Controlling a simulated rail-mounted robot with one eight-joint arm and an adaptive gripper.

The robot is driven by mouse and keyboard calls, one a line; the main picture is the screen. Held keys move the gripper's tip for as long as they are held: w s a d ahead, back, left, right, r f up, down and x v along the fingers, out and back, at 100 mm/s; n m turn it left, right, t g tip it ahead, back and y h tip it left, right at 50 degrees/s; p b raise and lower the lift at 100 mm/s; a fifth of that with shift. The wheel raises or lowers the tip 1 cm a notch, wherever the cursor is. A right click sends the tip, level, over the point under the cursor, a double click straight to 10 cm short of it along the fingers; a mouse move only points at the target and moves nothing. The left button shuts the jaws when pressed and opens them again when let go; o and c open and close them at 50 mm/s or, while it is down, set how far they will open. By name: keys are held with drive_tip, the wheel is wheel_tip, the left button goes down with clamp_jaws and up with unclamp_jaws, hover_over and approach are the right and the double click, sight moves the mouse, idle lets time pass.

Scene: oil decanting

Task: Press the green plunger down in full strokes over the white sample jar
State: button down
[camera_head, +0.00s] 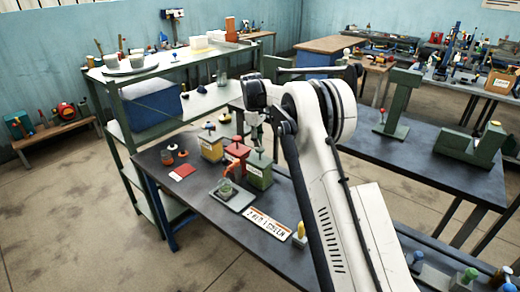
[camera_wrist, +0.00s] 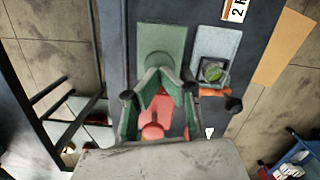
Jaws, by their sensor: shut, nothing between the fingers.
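A green canister (camera_head: 259,170) stands on the dark bench, right of a red canister (camera_head: 237,155). In the wrist view, the green canister (camera_wrist: 162,34) shows from above, with a round green plunger top (camera_wrist: 160,59) partly behind the fingertips. My gripper (camera_head: 259,146) is shut and empty above the green canister; in the wrist view its fingers (camera_wrist: 160,74) meet close to the plunger top. I cannot tell whether they touch it. A small clear jar (camera_head: 225,188) with green contents stands on a grey tray in front of the canisters; the jar (camera_wrist: 212,72) also shows in the wrist view.
A yellow canister (camera_head: 211,146) stands left of the red one. An orange spout (camera_wrist: 213,92) lies near the jar. A green-framed shelf (camera_head: 114,132) stands left.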

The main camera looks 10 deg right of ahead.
sight(258, 149)
wheel_tip(258, 149, down, 4)
drive_tip(key=b, duration=0.2)
drive_tip(key=shift+r+b, duration=0.1)
drive_tip(key=shift+b, duration=0.3)
drive_tip(key=shift+a+r, duration=0.1)
drive_tip(key=shift+r, duration=0.1)
drive_tip(key=shift+w+a+r, duration=0.25)
drive_tip(key=shift+w+a, duration=0.25)
drive_tip(key=shift+a, duration=0.1)
drive_tip(key=shift+w+a+r, duration=0.2)
drive_tip(key=shift+w+a, duration=0.25)
drive_tip(key=shift+a, duration=0.15)
drive_tip(key=shift+d, duration=0.1)
wheel_tip(258, 149, up, 12)
drive_tip(key=a, duration=0.1)
drive_tip(key=shift+w, duration=0.3)
drive_tip(key=shift+r, duration=0.1)
idle(0.3)
